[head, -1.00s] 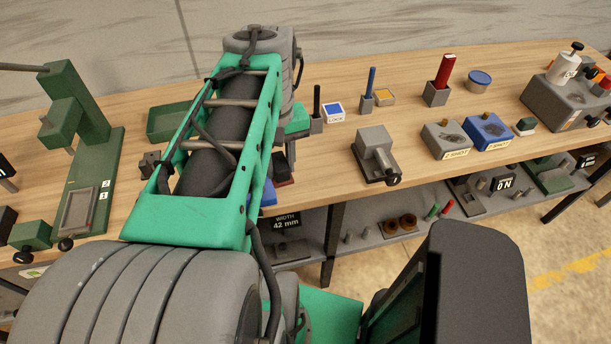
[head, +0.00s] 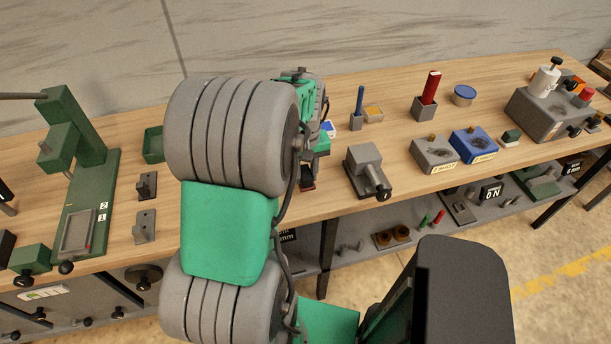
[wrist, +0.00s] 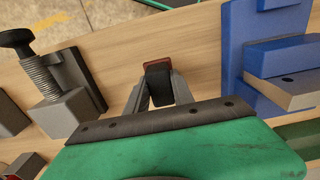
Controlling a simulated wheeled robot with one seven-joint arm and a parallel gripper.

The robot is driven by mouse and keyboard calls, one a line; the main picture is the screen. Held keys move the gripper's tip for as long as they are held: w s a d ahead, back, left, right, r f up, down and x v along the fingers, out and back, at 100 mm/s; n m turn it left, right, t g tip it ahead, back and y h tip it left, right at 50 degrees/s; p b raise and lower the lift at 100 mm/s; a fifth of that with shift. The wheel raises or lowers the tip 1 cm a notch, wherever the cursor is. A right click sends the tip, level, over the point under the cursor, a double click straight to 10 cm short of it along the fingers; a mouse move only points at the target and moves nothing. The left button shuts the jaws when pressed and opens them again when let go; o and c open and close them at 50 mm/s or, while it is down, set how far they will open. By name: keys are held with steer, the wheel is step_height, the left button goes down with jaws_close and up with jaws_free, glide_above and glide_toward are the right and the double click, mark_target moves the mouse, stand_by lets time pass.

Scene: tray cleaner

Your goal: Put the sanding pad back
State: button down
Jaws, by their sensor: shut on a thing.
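The sanding pad (wrist: 158,66), a small dark block with a red-brown edge, is between the fingertips of my gripper (wrist: 157,88) in the wrist view. My gripper is shut on it. In the head view the pad (head: 307,184) shows as a small dark red patch over the wooden bench, left of the grey vise. My gripper (head: 308,170) is mostly hidden there behind my arm. I cannot tell whether the pad touches the bench. No empty place for the pad is clearly recognisable.
The grey vise (head: 364,172) stands close to the right of my gripper in the head view. In the wrist view a blue fixture (wrist: 235,60) is on the right and the vise (wrist: 72,95) on the left. Blue and grey blocks (head: 433,153) stand further right. Bare wood lies around the pad.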

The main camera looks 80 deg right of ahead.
mark_target(305, 173)
steer(key=shift+a+f, duration=0.1)
steer(key=shift+f, duration=1.05)
steer(key=c, duration=1.1)
jaws_free()
step_height(305, 173, up, 12)
steer(key=shift+r+b, duration=0.2)
steer(key=shift+b, duration=0.55)
steer(key=w+a+r+n+t+h, duration=0.1)
steer(key=w+a+n, duration=0.2)
steer(key=w+a, duration=0.65)
steer(key=w+a+r+n, duration=0.15)
steer(key=w+a, duration=0.45)
steer(key=w, duration=0.6)
steer(key=w+a+n+t, duration=0.1)
steer(key=a+n, duration=0.1)
steer(key=a, duration=0.6)
steer(key=w+a+f+n+t, duration=0.1)
steer(key=w+a+n, duration=0.1)
steer(key=a, duration=0.7)
steer(key=w+a+f+n+t+y, duration=0.1)
steer(key=a+n, duration=0.2)
steer(key=a, duration=0.5)
steer(key=shift+w+a+f+n, duration=0.15)
steer(key=shift+w+a+n, duration=0.1)
steer(key=shift+w+a, duration=0.05)
